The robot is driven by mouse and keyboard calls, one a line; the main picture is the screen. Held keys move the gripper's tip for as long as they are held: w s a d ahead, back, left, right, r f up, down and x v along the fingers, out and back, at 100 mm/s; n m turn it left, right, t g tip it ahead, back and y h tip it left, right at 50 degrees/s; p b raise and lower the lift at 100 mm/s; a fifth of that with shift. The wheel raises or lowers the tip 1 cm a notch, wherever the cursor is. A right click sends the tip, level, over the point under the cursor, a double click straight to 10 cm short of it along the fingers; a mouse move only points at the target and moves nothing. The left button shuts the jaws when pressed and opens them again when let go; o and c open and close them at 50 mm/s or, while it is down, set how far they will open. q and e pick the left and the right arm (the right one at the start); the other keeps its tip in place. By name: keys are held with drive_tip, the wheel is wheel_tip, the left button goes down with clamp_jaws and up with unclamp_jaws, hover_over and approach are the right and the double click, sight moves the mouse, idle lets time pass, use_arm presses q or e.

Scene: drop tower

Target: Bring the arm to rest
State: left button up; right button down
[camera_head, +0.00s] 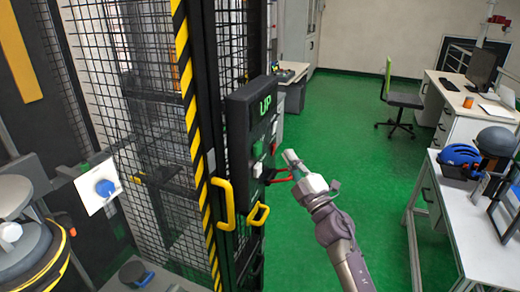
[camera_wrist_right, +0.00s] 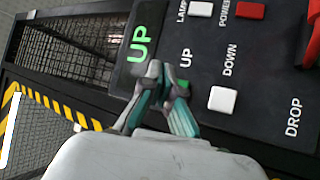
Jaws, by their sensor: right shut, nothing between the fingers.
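My right arm comes in from the lower right in the head view. Its gripper (camera_head: 290,160) is shut and empty, just right of the black control panel (camera_head: 237,125) on the tower. In the right wrist view my gripper (camera_wrist_right: 165,88) has its fingertips together in front of the panel (camera_wrist_right: 270,75), close to the green UP button (camera_wrist_right: 184,84), which they partly cover. I cannot tell whether they touch it. The panel's display (camera_wrist_right: 142,42) reads UP in green. The white DOWN button (camera_wrist_right: 222,99) is beside the fingers. My left gripper is not in view.
The caged tower with a yellow-black striped post (camera_head: 187,90) stands left of the arm. Yellow handles (camera_head: 225,203) stick out below the panel. A white table (camera_head: 470,225) with helmets (camera_head: 459,156) is at the right. Green floor (camera_head: 345,125) is open between them.

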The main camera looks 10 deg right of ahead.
drive_tip(key=s+d+f+m+g+h, duration=0.1)
drive_tip(key=s+f+m+g+h, duration=0.15)
drive_tip(key=f, duration=0.85)
drive_tip(key=s+f+m+g+h, duration=0.1)
drive_tip(key=f+m+g, duration=0.15)
drive_tip(key=f, duration=0.85)
drive_tip(key=s+d+f+m+g+h, duration=0.1)
drive_tip(key=s+f+m, duration=0.15)
drive_tip(key=f, duration=0.95)
drive_tip(key=s+f+m+g+h, duration=0.1)
drive_tip(key=s+f+m+g, duration=0.15)
drive_tip(key=s+f, duration=0.6)
drive_tip(key=s+f+m+g+h, duration=0.1)
drive_tip(key=s+f+g, duration=0.4)
drive_tip(key=f, duration=0.6)
drive_tip(key=s+f+m+g, duration=0.1)
drive_tip(key=s+f, duration=0.4)
drive_tip(key=s, duration=0.8)
drive_tip(key=s+f+m+g, duration=0.1)
drive_tip(key=s+f+g, duration=0.3)
drive_tip(key=s, duration=0.9)
drive_tip(key=s+f+m+g, duration=0.2)
drive_tip(key=s+f, duration=0.6)
drive_tip(key=s, duration=0.5)
drive_tip(key=shift+s+f+g, duration=0.15)
drive_tip(key=shift+s+g, duration=0.2)
